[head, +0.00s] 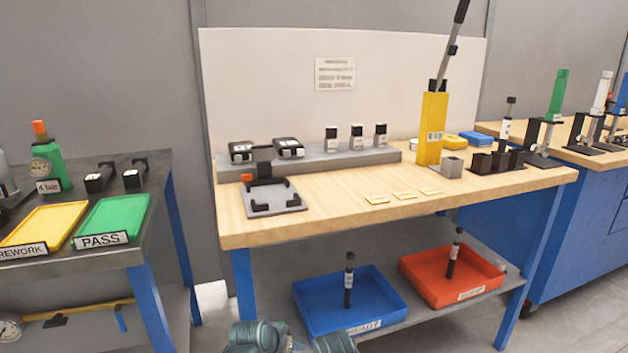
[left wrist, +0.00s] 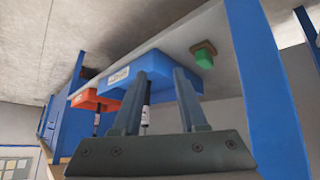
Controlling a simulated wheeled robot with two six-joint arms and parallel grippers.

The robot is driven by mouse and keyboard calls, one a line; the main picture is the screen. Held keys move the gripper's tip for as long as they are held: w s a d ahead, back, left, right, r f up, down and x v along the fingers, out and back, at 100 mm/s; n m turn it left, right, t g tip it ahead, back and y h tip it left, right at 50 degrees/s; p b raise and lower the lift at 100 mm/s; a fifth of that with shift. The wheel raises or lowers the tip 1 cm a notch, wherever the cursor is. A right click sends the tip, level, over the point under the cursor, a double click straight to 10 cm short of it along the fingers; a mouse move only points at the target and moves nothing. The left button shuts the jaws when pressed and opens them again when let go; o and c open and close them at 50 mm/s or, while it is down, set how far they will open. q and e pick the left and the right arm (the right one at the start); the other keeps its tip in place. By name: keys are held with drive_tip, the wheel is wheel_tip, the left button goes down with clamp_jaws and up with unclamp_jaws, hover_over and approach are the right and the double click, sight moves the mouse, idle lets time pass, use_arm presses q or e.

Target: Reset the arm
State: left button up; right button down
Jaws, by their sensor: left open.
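My left gripper (left wrist: 161,71) is open in the left wrist view, with its two fingers apart and nothing held between them. That view looks upside down. The blue READY tray (left wrist: 160,62) shows beyond the fingers, with a dark cylinder with a white label (left wrist: 147,112) visible in the gap, apart from them. In the head view the blue tray (head: 312,322) is on the lower shelf with the cylinder (head: 348,284) upright in it. Only teal-grey parts of my own arms show at the bottom edge there. My right gripper is not in view.
A red tray (head: 420,285) with another upright cylinder (head: 453,258) is right of the blue one. The workbench top (head: 330,215) carries a grey plate (head: 268,203) and a yellow press (head: 431,130). A dark side table (head: 60,268) with yellow and green trays stands left.

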use_arm(q)
drive_tip(key=s+a+f+n+g+y, duration=0.2)
drive_tip(key=s+a+g, duration=0.1)
drive_tip(key=s+a, duration=0.25)
drive_tip(key=s+a+f+n+g+y, duration=0.2)
drive_tip(key=s+a+f+g, duration=0.15)
drive_tip(key=a, duration=0.25)
drive_tip(key=s+d+m, duration=0.4)
drive_tip(key=s+d, duration=0.2)
drive_tip(key=d, duration=0.5)
wheel_tip(320, 180, up, 38)
drive_tip(key=p, duration=3.7)
drive_tip(key=shift+s+d+r+g+y+p, duration=0.15)
drive_tip(key=shift+s+r+g+y+p, duration=0.1)
drive_tip(key=shift+g+y+p, duration=0.15)
